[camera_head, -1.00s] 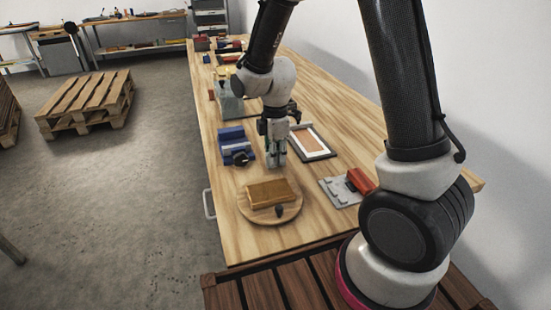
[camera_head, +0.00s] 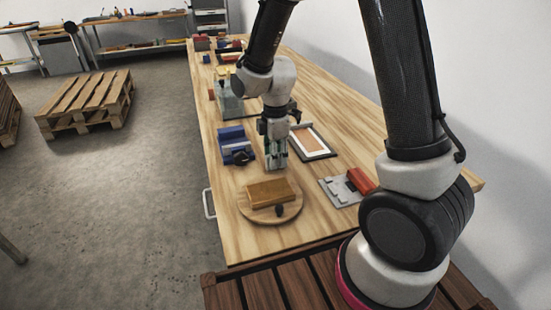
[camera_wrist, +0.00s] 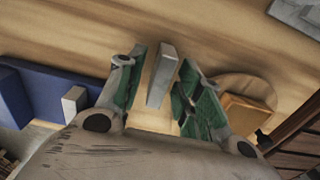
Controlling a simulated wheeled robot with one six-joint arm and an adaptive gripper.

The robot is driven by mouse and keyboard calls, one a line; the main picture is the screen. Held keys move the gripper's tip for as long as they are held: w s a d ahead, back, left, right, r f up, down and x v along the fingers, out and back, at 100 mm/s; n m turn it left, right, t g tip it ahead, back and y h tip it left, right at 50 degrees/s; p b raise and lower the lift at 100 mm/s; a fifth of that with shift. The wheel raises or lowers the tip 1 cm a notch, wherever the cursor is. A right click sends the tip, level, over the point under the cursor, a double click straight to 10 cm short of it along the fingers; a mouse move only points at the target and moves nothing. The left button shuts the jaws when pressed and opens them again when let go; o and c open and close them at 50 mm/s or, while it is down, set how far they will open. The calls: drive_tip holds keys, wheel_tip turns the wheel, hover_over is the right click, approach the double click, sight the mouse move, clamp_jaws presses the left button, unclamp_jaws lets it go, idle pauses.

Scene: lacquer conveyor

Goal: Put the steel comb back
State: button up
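A plain grey metal bar (camera_wrist: 162,75), which I take for the steel comb, stands out between my fingers in the wrist view. No teeth can be made out on it. My gripper (camera_wrist: 158,95) has its green-padded fingers apart on either side of the bar, with a visible gap at the left finger. In the head view my gripper (camera_head: 276,163) points down low over the bench, just behind the round wooden board. The bar cannot be told apart from the fingers there.
The round board (camera_head: 251,212) carries a tan block (camera_head: 270,192) and a small dark knob. A blue vise-like block (camera_head: 236,143) is close left. A framed panel (camera_head: 312,141) and a grey plate (camera_head: 336,192) with a red block (camera_head: 360,180) lie right on the wooden bench (camera_head: 235,240).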

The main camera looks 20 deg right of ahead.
wheel_tip(320, 180, up, 11)
drive_tip(key=s+d+r+m+t, duration=0.2)
drive_tip(key=s+d+r+m, duration=0.4)
drive_tip(key=s+m, duration=0.3)
drive_tip(key=s+d+r+m+t, duration=0.2)
drive_tip(key=s+d+r+m, duration=0.4)
drive_tip(key=s+d+m, duration=0.3)
drive_tip(key=shift+s, duration=1)
